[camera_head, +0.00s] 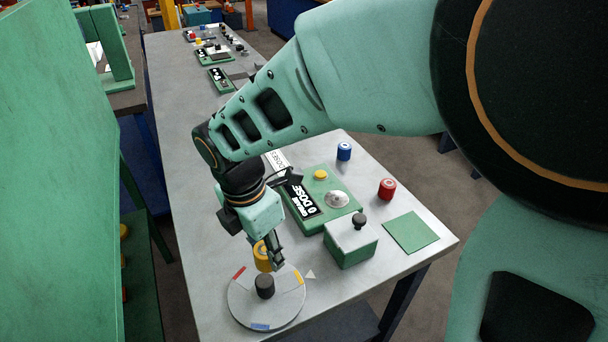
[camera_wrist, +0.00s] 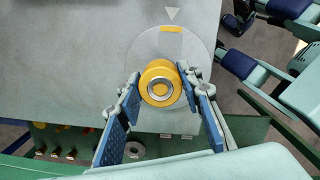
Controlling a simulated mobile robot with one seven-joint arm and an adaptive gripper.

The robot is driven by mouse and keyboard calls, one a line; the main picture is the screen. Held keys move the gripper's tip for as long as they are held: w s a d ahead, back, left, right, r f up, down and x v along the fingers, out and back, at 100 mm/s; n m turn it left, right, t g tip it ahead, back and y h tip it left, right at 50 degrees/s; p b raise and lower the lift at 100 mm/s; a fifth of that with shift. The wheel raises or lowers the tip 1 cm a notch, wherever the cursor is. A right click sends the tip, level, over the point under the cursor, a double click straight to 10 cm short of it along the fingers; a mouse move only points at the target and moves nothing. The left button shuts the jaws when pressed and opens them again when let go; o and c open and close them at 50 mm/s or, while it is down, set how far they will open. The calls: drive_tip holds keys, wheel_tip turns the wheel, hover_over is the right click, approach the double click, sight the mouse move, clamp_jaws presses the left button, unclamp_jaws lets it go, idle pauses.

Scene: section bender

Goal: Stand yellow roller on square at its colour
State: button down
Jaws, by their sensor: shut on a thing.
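The yellow roller (camera_head: 261,257) is upright between the fingers of my gripper (camera_head: 271,254). In the wrist view the fingers (camera_wrist: 158,92) press on the roller (camera_wrist: 158,84) from both sides, its metal-ringed end facing the camera. It appears over the grey round disc (camera_head: 240,312); its exact height I cannot tell. The disc (camera_wrist: 203,50) carries a red mark (camera_head: 239,273), a yellow mark (camera_head: 299,277) and a blue mark (camera_head: 260,326), with a black knob (camera_head: 265,286) at its middle. The green square (camera_head: 411,232) lies bare at the table's right.
A blue roller (camera_head: 344,151) and a red roller (camera_head: 387,188) stand near the right edge. A green-and-white box with a black knob (camera_head: 350,244) stands between disc and square. Behind it is a green panel with a yellow button (camera_head: 320,175). A white triangle (camera_head: 310,274) points at the disc.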

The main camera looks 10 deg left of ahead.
drive_tip(key=d+f, duration=0.1)
drive_tip(key=f, duration=0.1)
drive_tip(key=d+f, duration=0.2)
drive_tip(key=shift+w, duration=0.4)
drive_tip(key=shift+d+f, duration=0.15)
drive_tip(key=f, duration=0.3)
drive_tip(key=shift+w+d+f, duration=0.15)
drive_tip(key=shift+d+f, duration=0.05)
drive_tip(key=shift+d, duration=0.2)
drive_tip(key=shift+a+f, duration=0.1)
drive_tip(key=shift+f, duration=0.15)
drive_tip(key=shift+f+b, duration=0.1)
drive_tip(key=shift+b, duration=0.25)
drive_tip(key=shift+f, duration=0.15)
drive_tip(key=c, duration=1.4)
unclamp_jaws()
drive_tip(key=shift+o, duration=0.2)
